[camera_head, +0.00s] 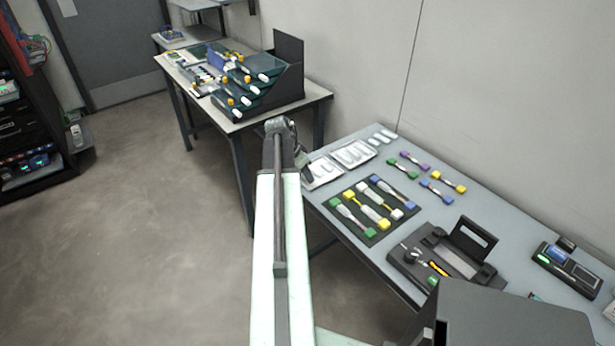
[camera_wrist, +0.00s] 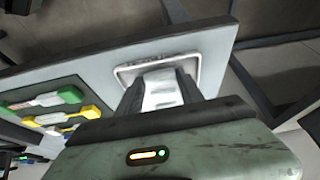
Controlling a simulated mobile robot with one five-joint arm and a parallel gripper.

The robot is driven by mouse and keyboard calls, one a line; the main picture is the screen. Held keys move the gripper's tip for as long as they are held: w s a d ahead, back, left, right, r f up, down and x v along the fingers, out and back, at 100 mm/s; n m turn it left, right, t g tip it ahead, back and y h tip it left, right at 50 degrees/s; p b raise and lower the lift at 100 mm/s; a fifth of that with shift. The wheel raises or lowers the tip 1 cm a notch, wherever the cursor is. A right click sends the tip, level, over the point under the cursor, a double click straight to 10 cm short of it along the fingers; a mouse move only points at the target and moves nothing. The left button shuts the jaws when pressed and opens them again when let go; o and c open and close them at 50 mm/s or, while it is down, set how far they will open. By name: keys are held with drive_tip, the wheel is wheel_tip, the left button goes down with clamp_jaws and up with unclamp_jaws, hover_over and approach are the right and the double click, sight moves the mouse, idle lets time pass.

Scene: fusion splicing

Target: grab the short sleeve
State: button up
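My gripper (camera_wrist: 160,82) points down over a shallow pale tray (camera_wrist: 198,60) at the table's edge in the wrist view. Its two dark fingers stand apart, with a white piece (camera_wrist: 160,92) showing between them. I cannot tell whether the fingers touch it, or whether it is the short sleeve.
A dark mat (camera_head: 343,222) with several colour-ended connectors lies right of the trays. More connectors (camera_head: 409,164) lie behind it. A black splicing device (camera_head: 440,262) stands farther right. Another table (camera_head: 315,95) at the back holds stepped dark bins (camera_head: 290,85).

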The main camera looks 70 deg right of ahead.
drive_tip(key=shift+c, duration=1.2)
wheel_tip(320, 180, up, 10)
drive_tip(key=p, duration=1)
